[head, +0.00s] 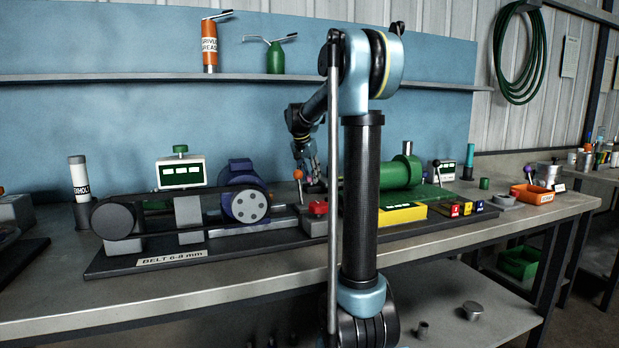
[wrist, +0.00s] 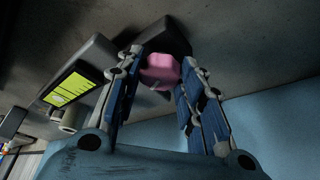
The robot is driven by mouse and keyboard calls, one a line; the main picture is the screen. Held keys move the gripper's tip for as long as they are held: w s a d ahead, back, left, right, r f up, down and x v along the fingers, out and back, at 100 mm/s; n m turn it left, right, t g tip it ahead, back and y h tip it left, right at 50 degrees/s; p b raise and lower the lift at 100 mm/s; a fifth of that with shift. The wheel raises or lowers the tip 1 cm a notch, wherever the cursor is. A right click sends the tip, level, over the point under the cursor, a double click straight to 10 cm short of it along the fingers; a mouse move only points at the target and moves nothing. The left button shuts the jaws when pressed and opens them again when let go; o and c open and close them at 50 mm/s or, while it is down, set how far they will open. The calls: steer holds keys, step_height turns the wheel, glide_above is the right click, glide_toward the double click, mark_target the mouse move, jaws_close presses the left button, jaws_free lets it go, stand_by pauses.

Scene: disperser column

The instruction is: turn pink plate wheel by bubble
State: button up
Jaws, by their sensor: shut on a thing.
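The pink wheel (wrist: 160,70) is a small lobed knob in the wrist view, set against a dark grey block. My gripper (wrist: 163,60) has its blue-padded fingers on either side of the wheel and is shut on it. A grey housing with a lit yellow-green panel (wrist: 70,87) stands left of the wheel; its dark markings are too small to read, and I cannot tell whether it shows the bubble. In the head view my gripper (head: 308,165) is behind the belt rig, partly covered by my arm. The pink wheel is hidden there.
A belt rig (head: 130,262) with a blue motor (head: 246,192) lies left of my arm. An orange-topped lever (head: 298,175) and a red block (head: 318,208) stand close to my gripper. A green cylinder (head: 402,174) and a yellow block (head: 403,214) are to the right.

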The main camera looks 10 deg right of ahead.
steer(key=shift+n+t+y, duration=0.3)
steer(key=shift+n+y, duration=0.2)
steer(key=shift+n, duration=1)
steer(key=o, duration=1.1)
steer(key=shift+c, duration=0.2)
steer(key=shift+s, duration=0.1)
steer(key=v, duration=1.1)
steer(key=shift+r, duration=0.4)
steer(key=shift+s, duration=0.15)
